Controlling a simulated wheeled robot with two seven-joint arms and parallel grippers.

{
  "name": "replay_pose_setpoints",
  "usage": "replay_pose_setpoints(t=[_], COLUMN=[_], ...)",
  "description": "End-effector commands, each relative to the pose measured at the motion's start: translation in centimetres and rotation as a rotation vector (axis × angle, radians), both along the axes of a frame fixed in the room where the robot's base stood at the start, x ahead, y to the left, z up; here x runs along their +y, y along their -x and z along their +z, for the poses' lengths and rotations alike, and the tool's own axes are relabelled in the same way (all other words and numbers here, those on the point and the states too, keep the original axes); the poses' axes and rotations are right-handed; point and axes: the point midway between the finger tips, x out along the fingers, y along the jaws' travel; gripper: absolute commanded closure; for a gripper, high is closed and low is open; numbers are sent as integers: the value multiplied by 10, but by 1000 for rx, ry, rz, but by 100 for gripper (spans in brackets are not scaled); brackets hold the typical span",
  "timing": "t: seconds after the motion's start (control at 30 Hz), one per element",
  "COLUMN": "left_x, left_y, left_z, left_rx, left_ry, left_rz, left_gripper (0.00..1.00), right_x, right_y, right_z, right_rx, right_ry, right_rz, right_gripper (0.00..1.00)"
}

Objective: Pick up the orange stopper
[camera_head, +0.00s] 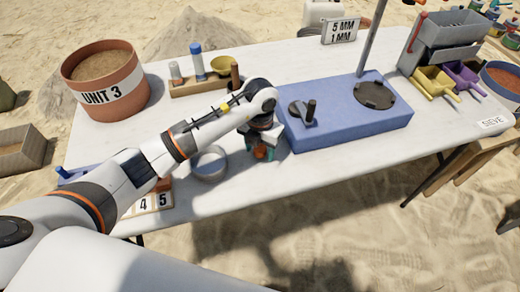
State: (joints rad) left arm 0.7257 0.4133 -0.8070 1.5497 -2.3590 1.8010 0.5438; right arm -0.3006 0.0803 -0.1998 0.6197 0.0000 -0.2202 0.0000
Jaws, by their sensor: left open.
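A small orange thing, which looks like the orange stopper (261,153), is near the front edge of the white table, left of the blue block. My left gripper (262,146) points down right at it, with teal parts on either side of the orange. The gripper is open. The wrist above hides much of this spot, so I cannot tell whether the fingers touch the stopper. My right gripper is not in view.
A grey ring-shaped dish (210,165) lies just left of the gripper. The blue block (345,120) with a post stands close on the right. A wooden rack (200,88) with bottles and the UNIT 3 bucket (104,80) are behind. Yellow and purple scoops (433,80) are far right.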

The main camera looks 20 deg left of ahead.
Motion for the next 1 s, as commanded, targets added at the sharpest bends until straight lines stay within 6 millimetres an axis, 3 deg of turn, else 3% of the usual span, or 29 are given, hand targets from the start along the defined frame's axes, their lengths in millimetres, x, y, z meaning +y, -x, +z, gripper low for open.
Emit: replay_pose_setpoints(t=[0.07,0.33,0.67,1.0], left_x=[0,0,0,0], left_y=[0,0,-1,-1], left_z=[0,1,8,73], left_rx=[0,0,-3,-5], left_ry=[0,0,2,1], left_rz=[0,-1,-1,-2], left_gripper=[46,90,90,90], right_x=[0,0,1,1], right_y=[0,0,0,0], right_z=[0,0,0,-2], right_rx=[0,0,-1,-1], right_ry=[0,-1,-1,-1], right_rz=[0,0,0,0], right_gripper=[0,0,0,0])
